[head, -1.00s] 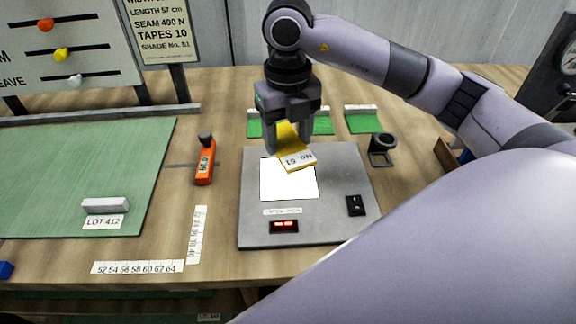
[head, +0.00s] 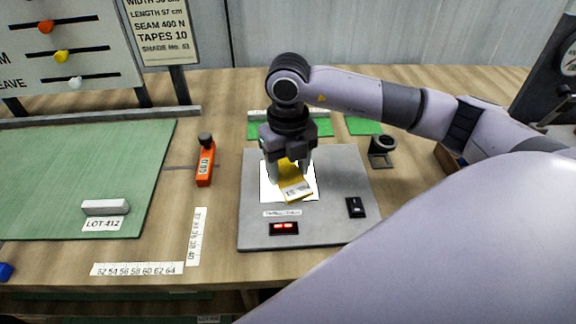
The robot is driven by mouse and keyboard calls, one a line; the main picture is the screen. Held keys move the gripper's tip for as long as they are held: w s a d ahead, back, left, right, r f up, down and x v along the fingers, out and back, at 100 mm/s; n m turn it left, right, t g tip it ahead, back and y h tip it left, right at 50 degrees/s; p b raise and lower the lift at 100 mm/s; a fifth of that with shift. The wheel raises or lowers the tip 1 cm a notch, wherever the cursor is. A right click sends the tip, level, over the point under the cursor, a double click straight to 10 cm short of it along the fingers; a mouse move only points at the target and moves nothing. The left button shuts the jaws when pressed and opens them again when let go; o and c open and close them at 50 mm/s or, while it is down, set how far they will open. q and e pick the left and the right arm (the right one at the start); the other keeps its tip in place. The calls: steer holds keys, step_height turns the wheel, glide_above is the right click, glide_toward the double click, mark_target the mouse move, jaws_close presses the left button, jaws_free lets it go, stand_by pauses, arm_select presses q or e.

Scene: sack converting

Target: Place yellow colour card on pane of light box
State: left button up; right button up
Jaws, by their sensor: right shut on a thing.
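The yellow colour card (head: 293,185) has a white label strip at its near end. My right gripper (head: 290,178) is shut on its far part and holds it tilted over the pane. The light box (head: 346,230) is a grey plate with a bright white pane (head: 275,195), a red display and a black switch. The card and gripper hide the pane's middle and far part. I cannot tell whether the card touches the pane. My left gripper is not in view.
An orange handheld tool (head: 205,163) lies left of the light box. Green cards (head: 365,126) lie behind it. A black ring-shaped stand (head: 382,150) is at its right. A green mat (head: 80,180) bears a white block (head: 105,207). Bare wood lies in front.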

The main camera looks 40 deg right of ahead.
mark_target(288, 175)
steer(key=o, duration=1.1)
step_height(288, 175, up, 12)
steer(key=shift+r, duration=0.15)
steer(key=shift+s, duration=0.1)
